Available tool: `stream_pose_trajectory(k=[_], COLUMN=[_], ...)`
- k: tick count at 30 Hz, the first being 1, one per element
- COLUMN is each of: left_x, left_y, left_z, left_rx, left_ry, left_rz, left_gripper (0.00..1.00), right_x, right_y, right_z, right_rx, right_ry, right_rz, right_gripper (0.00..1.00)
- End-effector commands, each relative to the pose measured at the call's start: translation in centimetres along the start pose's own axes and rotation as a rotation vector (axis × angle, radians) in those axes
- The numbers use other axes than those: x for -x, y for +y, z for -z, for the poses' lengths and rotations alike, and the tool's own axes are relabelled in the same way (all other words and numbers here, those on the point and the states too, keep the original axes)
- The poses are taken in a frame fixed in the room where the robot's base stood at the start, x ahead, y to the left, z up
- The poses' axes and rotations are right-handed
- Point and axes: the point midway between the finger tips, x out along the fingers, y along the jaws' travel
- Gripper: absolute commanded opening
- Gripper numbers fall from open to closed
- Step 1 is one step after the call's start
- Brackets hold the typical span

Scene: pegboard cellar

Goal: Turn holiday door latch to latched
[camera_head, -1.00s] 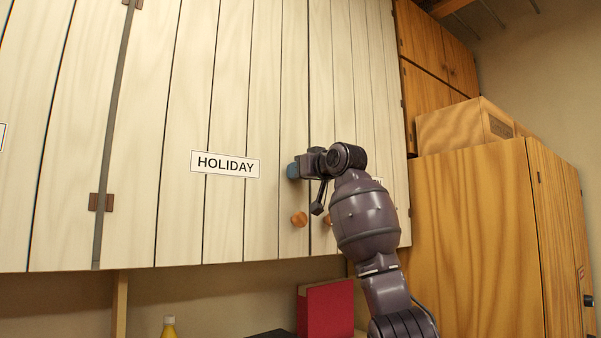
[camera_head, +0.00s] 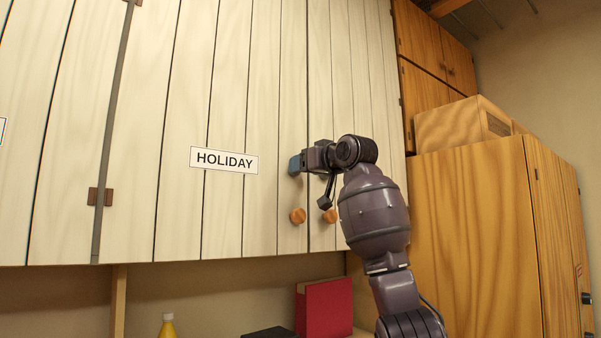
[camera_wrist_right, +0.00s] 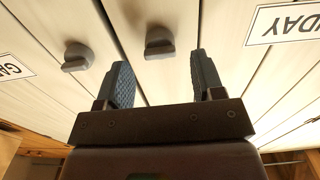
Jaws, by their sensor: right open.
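The HOLIDAY door (camera_head: 228,120) is a pale plank cupboard door and is closed. Its latch (camera_wrist_right: 160,43), a dark grey turn piece, shows in the right wrist view just beyond my fingertips, between their lines. Its bar lies roughly crosswise in that picture. My right gripper (camera_wrist_right: 163,72) is open and empty, with its two blue-grey ribbed fingers apart. In the head view the right gripper (camera_head: 296,165) is close in front of the door, above the round wooden knobs, and hides the latch there. My left gripper is not in view.
A second grey latch (camera_wrist_right: 77,57) sits on the neighbouring door, left of the first in the wrist view. Wooden knobs (camera_head: 298,216) (camera_head: 330,216) stick out below the gripper. A red book (camera_head: 325,308) and a yellow bottle (camera_head: 168,327) stand below the cupboard.

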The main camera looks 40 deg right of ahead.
Motion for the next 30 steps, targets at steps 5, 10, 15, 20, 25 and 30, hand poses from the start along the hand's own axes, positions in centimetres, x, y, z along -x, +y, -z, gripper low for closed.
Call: stream_pose_trajectory(k=[5,10,15,20,25,30], left_x=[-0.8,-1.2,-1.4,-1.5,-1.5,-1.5], left_y=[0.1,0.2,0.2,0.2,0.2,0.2], left_z=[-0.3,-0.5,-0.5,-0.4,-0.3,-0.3], left_rx=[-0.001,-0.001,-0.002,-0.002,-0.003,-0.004], left_ry=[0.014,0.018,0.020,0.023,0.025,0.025], left_rz=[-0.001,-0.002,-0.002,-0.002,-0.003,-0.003], left_gripper=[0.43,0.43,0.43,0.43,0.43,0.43], right_x=[3.5,5.9,7.3,7.6,7.6,7.5], right_y=[0.0,0.0,0.0,0.0,0.0,0.0], right_z=[-0.2,-0.1,-0.1,0.0,0.0,0.0], right_rx=[0.002,0.001,0.001,0.000,0.000,0.000], right_ry=[0.004,0.002,0.001,0.000,0.000,0.000], right_rz=[-0.002,-0.001,0.000,0.000,0.000,0.000], right_gripper=[0.62,0.62,0.62,0.62,0.62,0.62])
